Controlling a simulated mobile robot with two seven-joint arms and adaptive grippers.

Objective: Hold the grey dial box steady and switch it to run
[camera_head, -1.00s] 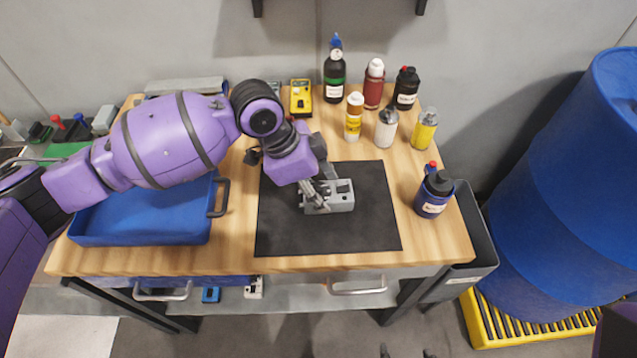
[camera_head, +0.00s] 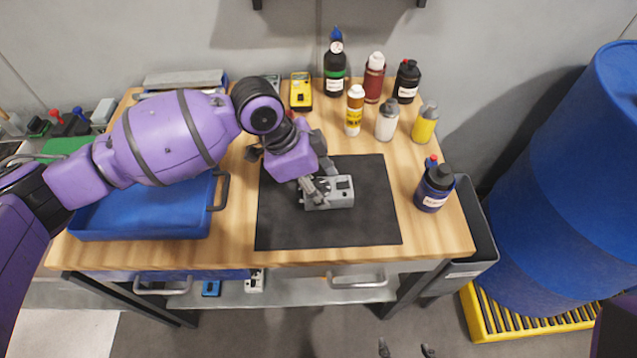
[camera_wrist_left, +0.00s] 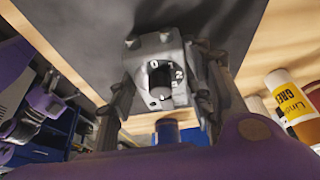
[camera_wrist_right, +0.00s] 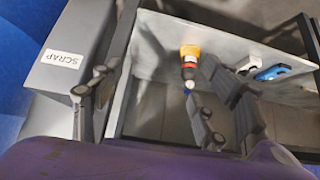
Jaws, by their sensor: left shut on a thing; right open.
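The grey dial box (camera_head: 343,189) lies on the black mat (camera_head: 364,231). My left gripper (camera_head: 313,190) is shut on it from its left side. In the left wrist view the box (camera_wrist_left: 150,45) sits between the two fingers, its round face towards the camera, with the marks 0, 1 and 2 legible around a dark centre. I cannot tell where the dial points. My right gripper (camera_head: 405,348) shows only as fingertips at the bottom edge, in front of the bench. In the right wrist view its fingers (camera_wrist_right: 150,100) are wide apart and empty.
A blue tray (camera_head: 140,236) stands left of the mat. A dark blue bottle (camera_head: 434,188) stands right of it, and several bottles stand behind. A SCRAP bin (camera_wrist_right: 65,60) hangs at the bench's right end. A blue drum (camera_head: 560,190) stands further right.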

